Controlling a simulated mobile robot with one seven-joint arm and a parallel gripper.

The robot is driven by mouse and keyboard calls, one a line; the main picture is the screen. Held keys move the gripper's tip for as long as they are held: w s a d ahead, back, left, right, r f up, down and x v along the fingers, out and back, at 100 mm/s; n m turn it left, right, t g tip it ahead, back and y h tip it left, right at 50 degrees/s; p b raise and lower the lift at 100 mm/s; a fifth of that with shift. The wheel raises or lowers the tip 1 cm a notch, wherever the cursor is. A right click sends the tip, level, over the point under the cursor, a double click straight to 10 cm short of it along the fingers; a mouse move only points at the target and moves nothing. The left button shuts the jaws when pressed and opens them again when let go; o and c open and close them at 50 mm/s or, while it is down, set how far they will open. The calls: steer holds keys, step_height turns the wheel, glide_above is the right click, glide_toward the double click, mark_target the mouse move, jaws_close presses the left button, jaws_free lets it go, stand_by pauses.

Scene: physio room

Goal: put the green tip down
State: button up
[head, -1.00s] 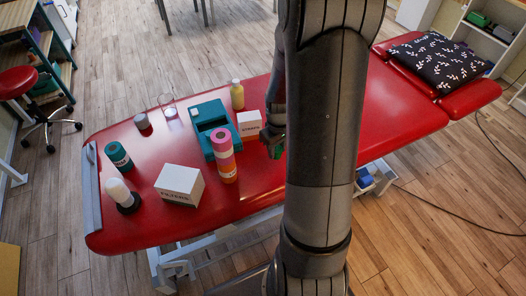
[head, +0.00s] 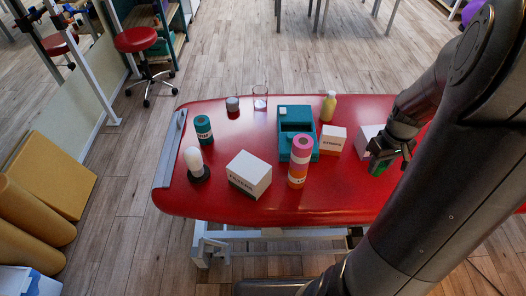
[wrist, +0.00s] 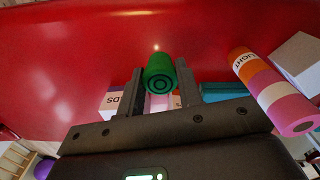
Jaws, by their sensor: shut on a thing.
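My gripper (head: 390,152) is at the right part of the red table, in front of a white box (head: 369,138). It is shut on the green tip (head: 377,169), whose lower part shows below the fingers. In the wrist view the green tip (wrist: 160,76) is a green cylinder with dark rings on its near end, held between the two dark fingers. It looks held above the red surface; the gap under it is hard to judge.
On the red table (head: 335,205) stand a striped roll (head: 299,165), a teal device (head: 297,138), a STRIPS box (head: 332,140), a yellow bottle (head: 328,106), a larger white box (head: 249,175), a dark green roll (head: 204,130), a white-topped thing (head: 194,162), a grey jar (head: 232,104) and a glass (head: 260,98).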

steer(key=w+a+n, duration=0.5)
steer(key=w+a, duration=1.3)
steer(key=a, duration=0.3)
steer(key=shift+n, duration=0.3)
steer(key=w+a+f, duration=0.1)
steer(key=a+f, duration=0.2)
steer(key=f, duration=0.1)
steer(key=w+a+f, duration=0.1)
steer(key=a+f, duration=0.3)
steer(key=w+a+f, duration=0.1)
steer(key=a+f, duration=0.3)
steer(key=shift+w+a+f, duration=0.15)
steer(key=shift+w+a, duration=0.1)
steer(key=shift+w, duration=0.1)
steer(key=shift+f, duration=2.05)
steer(key=shift+f, duration=0.15)
steer(key=o, duration=0.9)
steer(key=shift+o, duration=0.2)
